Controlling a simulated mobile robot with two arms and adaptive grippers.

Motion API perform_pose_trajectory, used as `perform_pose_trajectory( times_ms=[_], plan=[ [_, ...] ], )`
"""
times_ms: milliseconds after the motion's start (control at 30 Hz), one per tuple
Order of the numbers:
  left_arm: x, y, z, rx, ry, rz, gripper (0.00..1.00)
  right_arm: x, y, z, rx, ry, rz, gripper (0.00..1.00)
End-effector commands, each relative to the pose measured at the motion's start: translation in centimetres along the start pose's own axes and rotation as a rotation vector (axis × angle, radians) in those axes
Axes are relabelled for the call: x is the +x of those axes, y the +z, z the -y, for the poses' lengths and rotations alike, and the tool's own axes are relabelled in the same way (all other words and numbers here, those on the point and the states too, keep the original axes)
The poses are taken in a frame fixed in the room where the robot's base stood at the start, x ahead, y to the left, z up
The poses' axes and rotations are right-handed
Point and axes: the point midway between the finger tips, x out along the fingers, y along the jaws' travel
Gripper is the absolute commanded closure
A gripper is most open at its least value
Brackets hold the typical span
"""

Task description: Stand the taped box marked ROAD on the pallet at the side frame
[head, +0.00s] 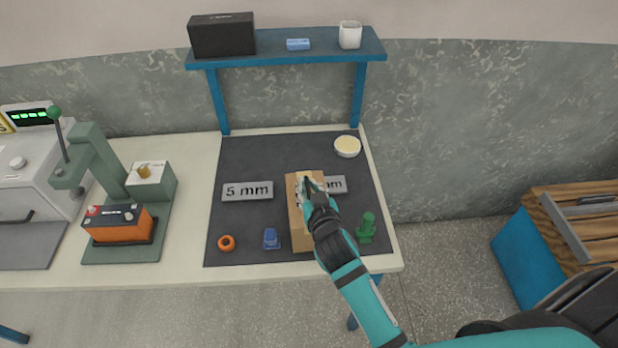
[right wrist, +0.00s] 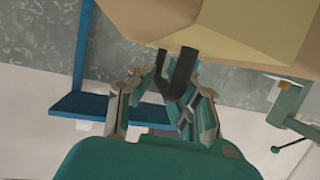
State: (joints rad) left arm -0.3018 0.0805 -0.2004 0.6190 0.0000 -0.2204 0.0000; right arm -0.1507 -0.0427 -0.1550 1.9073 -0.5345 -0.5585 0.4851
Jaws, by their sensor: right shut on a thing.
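A tan cardboard box (head: 299,229) with a yellowish tape patch is at the mat's front middle, partly hidden by my right arm. I cannot read ROAD on it, nor tell whether it touches the mat. My right gripper (head: 311,186) is shut on the box's upper part. In the right wrist view, the box (right wrist: 130,18) fills the top, with the right gripper's fingers (right wrist: 176,75) against it. A wooden slatted pallet (head: 569,239) on a blue base is at the far right, with a grey metal frame (head: 583,209) on it. My left gripper is not in view.
The dark mat (head: 285,152) holds a "5 mm" plate (head: 247,191), another plate (head: 335,184), an orange ring (head: 226,243), a blue piece (head: 271,239), a green piece (head: 367,228) and a bowl (head: 347,146). A blue shelf (head: 280,60) stands behind. Open floor separates table and pallet.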

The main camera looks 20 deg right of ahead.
Motion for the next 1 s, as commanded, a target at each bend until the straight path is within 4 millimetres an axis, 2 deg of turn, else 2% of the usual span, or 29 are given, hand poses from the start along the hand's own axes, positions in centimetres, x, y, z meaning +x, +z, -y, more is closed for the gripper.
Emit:
perform_pose_trajectory(
  times_ms=[400, 433, 600, 867, 1000],
  plan=[
    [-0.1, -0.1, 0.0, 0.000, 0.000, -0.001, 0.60, 0.3, 0.6, 0.1, 0.001, -0.003, -0.014, 1.00],
    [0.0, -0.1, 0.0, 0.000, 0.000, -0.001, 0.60, 0.3, 1.1, 0.0, 0.000, -0.001, -0.002, 0.87],
    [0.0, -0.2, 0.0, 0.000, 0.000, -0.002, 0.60, 0.3, 1.1, 0.0, 0.000, -0.001, -0.002, 0.65],
    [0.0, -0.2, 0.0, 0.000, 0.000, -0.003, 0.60, 0.3, 1.1, 0.0, 0.000, -0.001, -0.002, 0.65],
    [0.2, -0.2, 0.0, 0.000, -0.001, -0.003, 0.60, -0.7, 1.2, 0.1, 0.000, -0.002, -0.001, 0.65]
  ],
)
